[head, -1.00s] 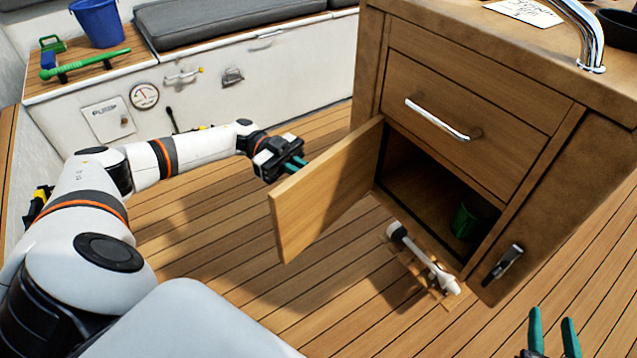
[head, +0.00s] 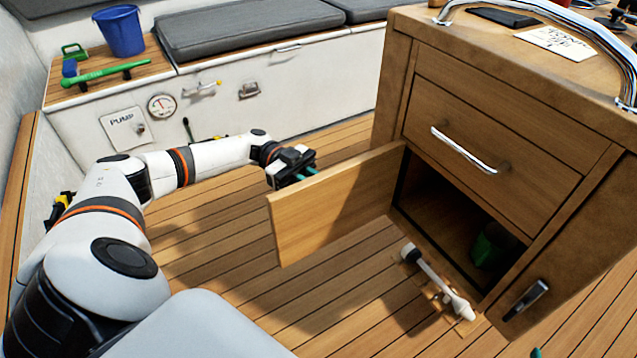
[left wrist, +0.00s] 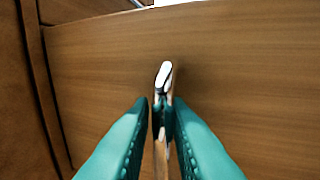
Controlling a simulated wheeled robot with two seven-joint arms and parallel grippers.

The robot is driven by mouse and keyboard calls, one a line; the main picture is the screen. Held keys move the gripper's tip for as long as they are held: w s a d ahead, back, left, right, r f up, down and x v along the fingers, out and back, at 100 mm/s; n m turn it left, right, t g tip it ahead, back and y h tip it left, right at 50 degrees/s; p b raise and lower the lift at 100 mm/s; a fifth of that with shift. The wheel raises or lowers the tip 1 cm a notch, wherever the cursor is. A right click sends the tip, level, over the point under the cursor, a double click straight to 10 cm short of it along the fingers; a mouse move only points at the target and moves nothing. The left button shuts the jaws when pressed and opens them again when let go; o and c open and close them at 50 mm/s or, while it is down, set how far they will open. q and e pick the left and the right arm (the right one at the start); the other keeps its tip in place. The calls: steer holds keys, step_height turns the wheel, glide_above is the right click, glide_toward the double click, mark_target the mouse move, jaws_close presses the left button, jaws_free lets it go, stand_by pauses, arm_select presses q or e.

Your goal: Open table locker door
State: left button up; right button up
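The wooden locker door (head: 335,205) stands swung well out from the cabinet (head: 560,190), hinged at the opening's left side. The dark locker interior (head: 450,215) shows behind it. My left gripper (head: 308,172) is at the door's outer face, partly hidden by the door in the head view. In the left wrist view its two teal fingers (left wrist: 160,115) are closed on either side of a shiny metal handle (left wrist: 164,75) on the door. Only a teal fingertip of my right gripper (head: 537,352) shows at the bottom edge, so its opening is hidden.
A green container (head: 490,245) is inside the locker. A drawer with a metal handle (head: 465,150) sits above. A bench with a blue bucket (head: 121,32) stands behind. Floor left of the door is clear.

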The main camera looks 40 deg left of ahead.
arm_select(q)
steer(key=shift+d, duration=0.1)
stand_by(0.3)
